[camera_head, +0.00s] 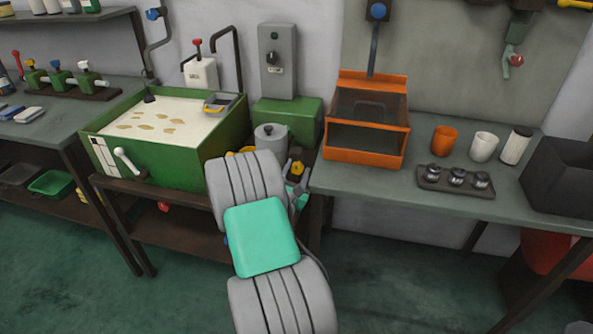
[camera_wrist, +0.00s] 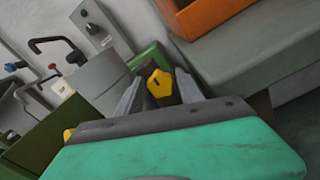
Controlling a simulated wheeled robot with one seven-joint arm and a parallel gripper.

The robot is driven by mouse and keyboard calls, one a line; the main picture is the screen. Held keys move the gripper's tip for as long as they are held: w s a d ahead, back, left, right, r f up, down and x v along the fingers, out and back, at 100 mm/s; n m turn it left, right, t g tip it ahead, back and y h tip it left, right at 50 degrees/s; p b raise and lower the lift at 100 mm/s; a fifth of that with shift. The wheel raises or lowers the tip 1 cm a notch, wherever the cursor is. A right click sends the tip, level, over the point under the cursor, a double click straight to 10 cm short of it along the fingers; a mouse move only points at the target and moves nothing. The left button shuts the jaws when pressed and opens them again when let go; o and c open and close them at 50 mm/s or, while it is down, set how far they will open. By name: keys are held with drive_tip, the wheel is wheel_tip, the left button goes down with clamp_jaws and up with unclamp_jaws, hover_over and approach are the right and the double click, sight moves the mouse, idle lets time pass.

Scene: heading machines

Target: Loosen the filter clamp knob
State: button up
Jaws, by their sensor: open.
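A yellow lobed knob (camera_wrist: 160,83) with a dark slot-like mark on its face shows in the wrist view. It appears to be the filter clamp knob and sits beside a grey cylindrical canister (camera_wrist: 98,84). My gripper (camera_wrist: 157,92) is open, its two grey fingers on either side of the knob in the picture. I cannot tell whether they touch it. In the head view the knob (camera_head: 297,169) shows small, right of the lidded canister (camera_head: 270,137). My arm hides much of the canister's lower part and most of my gripper there.
A green tank (camera_head: 190,158) of pale liquid stands left of the canister. A green box with a grey control panel (camera_head: 277,62) stands behind it. An orange open-fronted box (camera_head: 365,155) sits close by on the right bench (camera_head: 435,200), with cups and small jars farther right.

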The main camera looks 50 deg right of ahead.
clamp_jaws()
idle(0.3)
